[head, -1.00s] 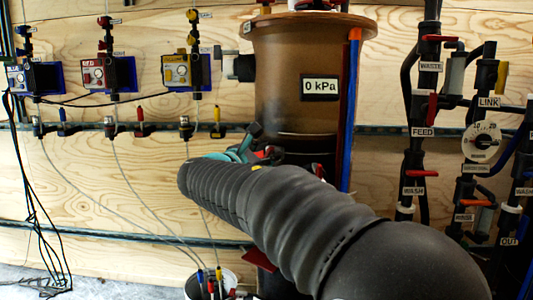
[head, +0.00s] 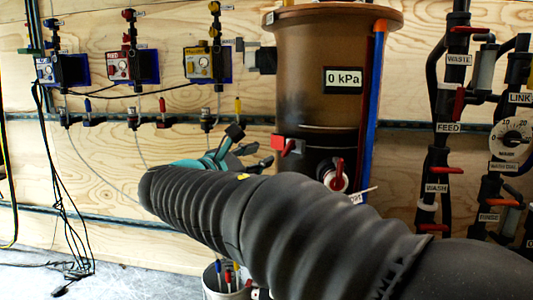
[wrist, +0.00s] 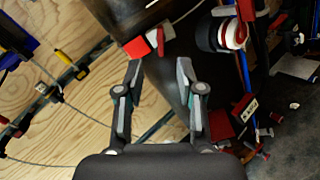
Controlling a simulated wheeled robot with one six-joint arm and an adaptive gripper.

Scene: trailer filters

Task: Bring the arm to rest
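My gripper (head: 240,148) is at the end of my dark ribbed arm, in front of the lower left part of the brown tank (head: 300,60) in the head view. In the wrist view my gripper (wrist: 160,66) has its two fingers spread apart with nothing between them. A red block-like part (wrist: 138,47) and a red-handled valve lie just beyond the fingertips; I cannot tell the exact gap. The arm covers much of the lower middle of the head view.
Blue, red and yellow pump units (head: 205,64) hang on the plywood wall at left, with thin tubes and black cables below. Black pipes with red valve handles (head: 449,171) stand at right. A white bucket (head: 213,288) is at the bottom, partly hidden by the arm.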

